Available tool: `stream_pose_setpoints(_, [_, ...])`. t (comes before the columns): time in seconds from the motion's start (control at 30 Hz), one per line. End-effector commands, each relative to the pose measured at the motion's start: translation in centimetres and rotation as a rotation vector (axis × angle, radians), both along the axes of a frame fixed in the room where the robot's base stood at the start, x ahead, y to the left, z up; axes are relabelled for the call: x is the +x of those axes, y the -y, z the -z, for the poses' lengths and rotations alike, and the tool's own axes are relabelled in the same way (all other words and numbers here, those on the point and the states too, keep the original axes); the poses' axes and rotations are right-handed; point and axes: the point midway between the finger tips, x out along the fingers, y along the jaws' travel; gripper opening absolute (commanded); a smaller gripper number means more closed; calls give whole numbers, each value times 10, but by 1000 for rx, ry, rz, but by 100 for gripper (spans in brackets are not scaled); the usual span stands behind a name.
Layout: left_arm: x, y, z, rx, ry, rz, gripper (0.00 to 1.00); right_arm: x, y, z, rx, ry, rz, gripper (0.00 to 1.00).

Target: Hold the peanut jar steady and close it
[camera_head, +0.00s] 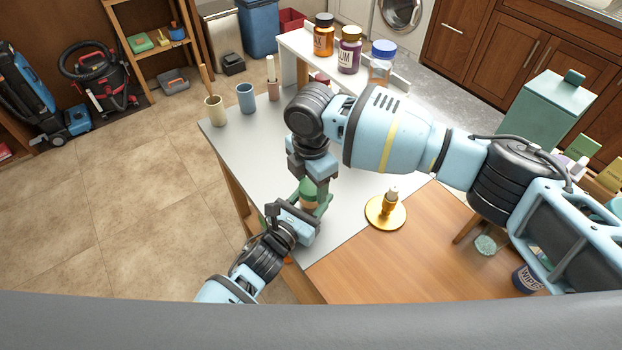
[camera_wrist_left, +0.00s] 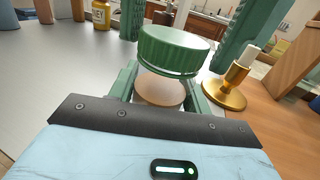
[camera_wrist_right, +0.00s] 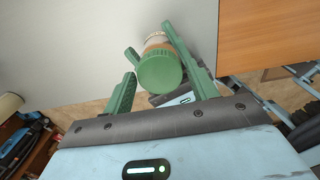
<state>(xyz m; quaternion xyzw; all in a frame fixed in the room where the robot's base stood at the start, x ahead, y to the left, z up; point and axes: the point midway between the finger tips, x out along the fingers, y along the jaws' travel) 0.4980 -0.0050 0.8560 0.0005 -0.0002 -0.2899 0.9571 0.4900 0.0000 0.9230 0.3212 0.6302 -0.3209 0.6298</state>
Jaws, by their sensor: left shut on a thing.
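The peanut jar (camera_head: 308,194) has a pale tan body and a ribbed green lid (camera_wrist_left: 174,50). It stands at the table's near left part, largely covered by my arms in the head view. My left gripper (camera_wrist_left: 160,88) is shut on the jar body, one finger on each side. My right gripper (camera_head: 315,188) is above the jar, pointing down. Its green fingers are spread on either side of the lid (camera_wrist_right: 160,72), with a gap showing on one side in the right wrist view.
A gold candle holder (camera_head: 386,211) stands right of the jar. Several jars, including an orange one (camera_head: 323,36) and a purple one (camera_head: 349,50), stand on a white shelf at the back. Cups (camera_head: 246,97) line the far left edge. The table's middle left is clear.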

Motion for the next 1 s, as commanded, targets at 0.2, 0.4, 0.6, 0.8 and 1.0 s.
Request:
stream_pose_setpoints(0.2, [0, 0, 0, 0, 0, 0, 0, 0, 0, 0, 0, 0, 0, 29])
stream_pose_setpoints(0.4, [0, 0, 0, 0, 0, 0, 0, 0, 0, 0, 0, -1, 26, 20])
stream_pose_setpoints(0.6, [0, 0, 0, 0, 0, 0, 0, 0, 0, 0, 1, -1, 164, 20])
stream_pose_setpoints(0.8, [0, 0, 0, 1, -1, 0, 0, 0, 0, 0, 1, 1, 161, 60])
stream_pose_setpoints(1.0, [0, 0, 0, 1, -1, 0, 0, 0, 0, 0, 1, 1, 161, 72])
